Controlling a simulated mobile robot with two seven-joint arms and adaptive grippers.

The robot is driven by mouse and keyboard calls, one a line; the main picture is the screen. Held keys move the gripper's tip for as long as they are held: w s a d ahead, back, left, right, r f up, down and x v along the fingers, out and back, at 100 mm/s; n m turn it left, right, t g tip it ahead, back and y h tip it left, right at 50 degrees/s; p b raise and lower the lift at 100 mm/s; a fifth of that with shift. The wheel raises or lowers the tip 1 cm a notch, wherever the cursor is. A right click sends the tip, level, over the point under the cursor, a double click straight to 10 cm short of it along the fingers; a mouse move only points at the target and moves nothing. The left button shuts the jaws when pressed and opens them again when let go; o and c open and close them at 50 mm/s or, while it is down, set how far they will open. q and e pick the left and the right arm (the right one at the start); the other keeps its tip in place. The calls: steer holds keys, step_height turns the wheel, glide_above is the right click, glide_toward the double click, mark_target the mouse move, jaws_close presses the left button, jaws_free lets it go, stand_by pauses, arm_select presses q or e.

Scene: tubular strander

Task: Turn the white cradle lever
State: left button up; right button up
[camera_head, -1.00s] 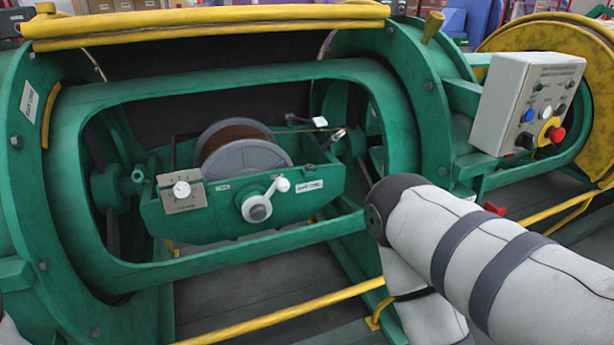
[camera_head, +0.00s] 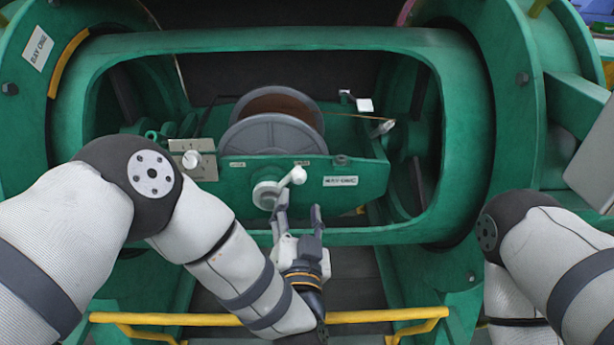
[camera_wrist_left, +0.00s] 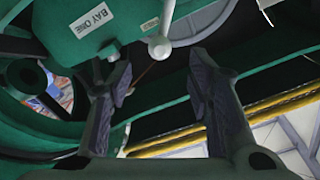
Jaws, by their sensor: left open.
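The white cradle lever (camera_head: 284,186) is on the front wall of the green cradle (camera_head: 232,178), its ball end up and to the right of its round hub (camera_head: 266,194). In the left wrist view the lever's ball end (camera_wrist_left: 159,48) hangs near the top, ahead of and between the fingers. My left gripper (camera_head: 299,213) is open and empty, just below the lever with fingers pointing up at it; a gap shows between them. It also shows in the left wrist view (camera_wrist_left: 158,78). My right gripper is out of view; only the right arm shows.
A grey reel (camera_head: 272,132) sits in the cradle, with a plate and white knob (camera_head: 190,160) to its left. The green frame (camera_head: 290,40) surrounds the opening. A yellow rail (camera_head: 380,315) crosses below. A grey box (camera_head: 592,150) stands at the right edge.

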mark_target(298, 184)
arm_select(q)
steer(key=w, duration=0.4)
steer(key=w+b, duration=0.1)
steer(key=w, duration=0.4)
steer(key=shift+a+f, duration=0.1)
steer(key=shift+f, duration=0.1)
steer(key=shift+w+r, duration=0.15)
steer(key=shift+w, duration=0.2)
steer(key=shift+c, duration=0.2)
jaws_close()
